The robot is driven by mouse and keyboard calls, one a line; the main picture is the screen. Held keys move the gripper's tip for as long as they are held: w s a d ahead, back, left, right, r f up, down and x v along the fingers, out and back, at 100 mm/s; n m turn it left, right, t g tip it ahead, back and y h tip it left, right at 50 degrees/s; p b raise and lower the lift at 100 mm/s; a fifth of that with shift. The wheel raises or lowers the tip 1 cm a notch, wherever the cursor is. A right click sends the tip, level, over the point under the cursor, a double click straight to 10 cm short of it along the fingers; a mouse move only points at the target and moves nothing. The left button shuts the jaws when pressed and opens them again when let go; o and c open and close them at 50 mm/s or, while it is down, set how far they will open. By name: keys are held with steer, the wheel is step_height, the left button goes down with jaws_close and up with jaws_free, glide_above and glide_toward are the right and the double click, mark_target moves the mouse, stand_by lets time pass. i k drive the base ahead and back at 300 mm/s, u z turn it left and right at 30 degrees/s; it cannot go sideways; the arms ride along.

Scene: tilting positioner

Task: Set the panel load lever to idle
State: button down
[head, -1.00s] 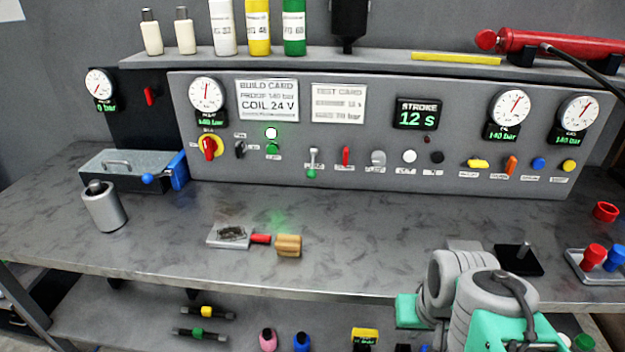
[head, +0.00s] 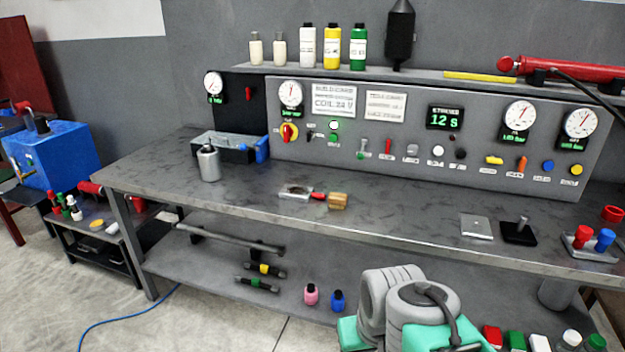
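The grey control panel (head: 440,115) stands at the back of the workbench with a row of small controls. My arm's links show at the bottom, in front of the bench; my gripper is out of view.
The grey workbench (head: 400,217) spans the view, its middle mostly clear. A metal cylinder (head: 208,164), a wooden block (head: 338,201) and a black-based post (head: 519,232) stand on it. A blue box (head: 50,155) is at the far left. Open floor lies at lower left.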

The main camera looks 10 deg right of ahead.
mark_target(361, 155)
steer(key=u, duration=0.15)
steer(key=k, duration=0.3)
steer(key=z, duration=0.75)
steer(key=i, duration=1.55)
steer(key=u, duration=1)
steer(key=i, duration=0.55)
steer(key=u, duration=0.5)
